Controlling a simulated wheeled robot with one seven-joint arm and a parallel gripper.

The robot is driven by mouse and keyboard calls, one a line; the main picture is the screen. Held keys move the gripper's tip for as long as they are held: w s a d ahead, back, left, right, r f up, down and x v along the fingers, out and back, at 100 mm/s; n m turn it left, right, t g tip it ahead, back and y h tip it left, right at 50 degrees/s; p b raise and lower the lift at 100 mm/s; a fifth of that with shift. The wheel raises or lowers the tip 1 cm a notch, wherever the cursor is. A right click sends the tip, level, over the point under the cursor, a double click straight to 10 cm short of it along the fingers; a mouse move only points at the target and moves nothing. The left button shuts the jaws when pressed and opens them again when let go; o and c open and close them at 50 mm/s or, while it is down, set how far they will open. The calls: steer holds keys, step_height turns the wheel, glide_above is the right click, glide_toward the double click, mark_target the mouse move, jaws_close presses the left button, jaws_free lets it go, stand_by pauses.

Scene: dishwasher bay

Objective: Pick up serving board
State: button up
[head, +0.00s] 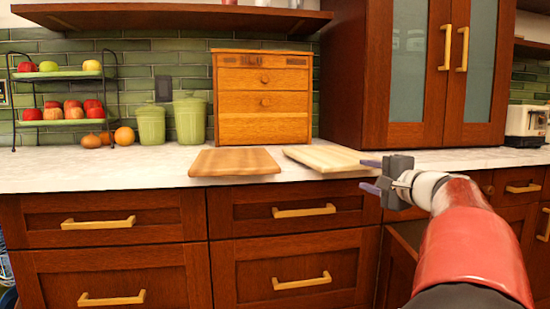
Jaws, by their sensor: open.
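Two flat wooden boards lie on the white countertop (90,175) near its front edge. The left one is a brown board (234,161). The right one is a paler board (327,157); I cannot tell which is called the serving board. My gripper (369,175) is just right of the pale board, level with the counter's front edge. Its two fingers point left, one above the other, apart with nothing between them. I cannot tell whether the upper finger touches the pale board's right edge.
A wooden drawer box (263,104) stands behind the boards, with green canisters (189,118) to its left. A two-tier fruit stand (64,100) is at far left. A tall glass-door cabinet (420,75) rises behind my gripper. Drawers (290,205) are below the counter.

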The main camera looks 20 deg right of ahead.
mark_target(351, 160)
steer(key=shift+w+d+r, duration=0.4)
steer(key=shift+w+d, duration=0.15)
steer(key=shift+w, duration=0.05)
steer(key=w+p, duration=0.1)
steer(key=w, duration=0.6)
steer(key=shift+w+d+r+p, duration=0.1)
steer(key=shift+w+r+p, duration=0.05)
steer(key=shift+p, duration=0.25)
steer(key=shift+r, duration=0.1)
jaws_close()
